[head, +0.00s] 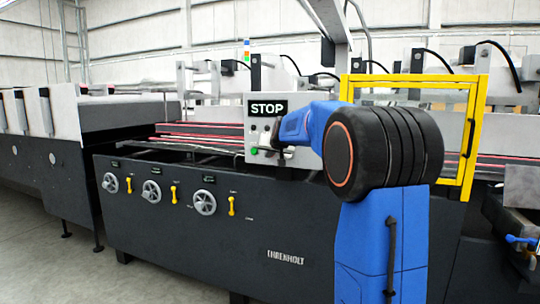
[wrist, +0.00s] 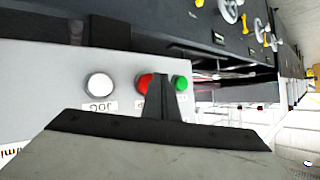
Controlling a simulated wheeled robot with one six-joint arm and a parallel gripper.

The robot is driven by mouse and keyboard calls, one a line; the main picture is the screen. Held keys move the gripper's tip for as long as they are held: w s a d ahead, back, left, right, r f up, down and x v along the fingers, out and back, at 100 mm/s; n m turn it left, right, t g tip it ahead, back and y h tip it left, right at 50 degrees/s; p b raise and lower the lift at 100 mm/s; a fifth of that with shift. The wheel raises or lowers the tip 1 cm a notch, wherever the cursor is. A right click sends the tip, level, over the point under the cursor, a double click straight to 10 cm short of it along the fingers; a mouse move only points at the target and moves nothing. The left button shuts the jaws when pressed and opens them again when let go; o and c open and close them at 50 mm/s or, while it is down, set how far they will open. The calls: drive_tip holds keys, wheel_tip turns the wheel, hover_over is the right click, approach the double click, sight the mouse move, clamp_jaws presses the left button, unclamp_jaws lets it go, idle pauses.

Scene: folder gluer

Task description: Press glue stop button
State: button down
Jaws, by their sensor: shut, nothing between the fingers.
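The control box (head: 257,132) is a light grey panel under a black STOP sign (head: 267,107). In the wrist view, a red button (wrist: 144,82) sits between a white JOG button (wrist: 99,84) and a green button (wrist: 181,83). The green button also shows in the head view (head: 253,151). My gripper (wrist: 161,78) is shut and empty, its dark fingertips in front of the panel. They cover the red button's right edge and the gap towards the green button. I cannot tell whether they touch the panel. In the head view, my gripper (head: 279,142) is at the box's right side, partly hidden.
The dark machine side (head: 200,225) carries several handwheels (head: 204,202) and yellow levers (head: 232,205) left of my arm. A yellow guard frame (head: 478,130) stands behind and right of my arm. The floor at the left (head: 50,260) is clear.

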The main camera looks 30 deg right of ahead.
drive_tip(key=shift+s+a, duration=0.25)
drive_tip(key=shift+a, duration=0.05)
drive_tip(key=shift+s+a, duration=0.8)
drive_tip(key=shift+a, duration=0.2)
drive_tip(key=shift+s+a, duration=0.75)
drive_tip(key=shift+a, duration=0.25)
drive_tip(key=s+a+f+n+g+y, duration=0.1)
drive_tip(key=s+a+f, duration=0.2)
drive_tip(key=s+a, duration=0.35)
drive_tip(key=s+a+f+n+g, duration=0.1)
drive_tip(key=s+a+f, duration=0.2)
drive_tip(key=s, duration=0.6)
drive_tip(key=s+a+f+n+g+y, duration=0.1)
drive_tip(key=s+a+f, duration=0.2)
drive_tip(key=s+a, duration=0.35)
drive_tip(key=s+a+f+n+g, duration=0.1)
drive_tip(key=s+f, duration=0.4)
drive_tip(key=s, duration=0.4)
drive_tip(key=s+a+f+g, duration=0.1)
drive_tip(key=s+f, duration=0.4)
drive_tip(key=s, duration=0.5)
drive_tip(key=s+a+f+n+g+y, duration=0.1)
drive_tip(key=s+a+f+g, duration=0.1)
drive_tip(key=s+f, duration=0.3)
drive_tip(key=s+a, duration=0.1)
drive_tip(key=s, duration=0.3)
drive_tip(key=shift+s+f+n, duration=0.25)
drive_tip(key=shift+f+n, duration=0.05)
drive_tip(key=shift+f, duration=0.1)
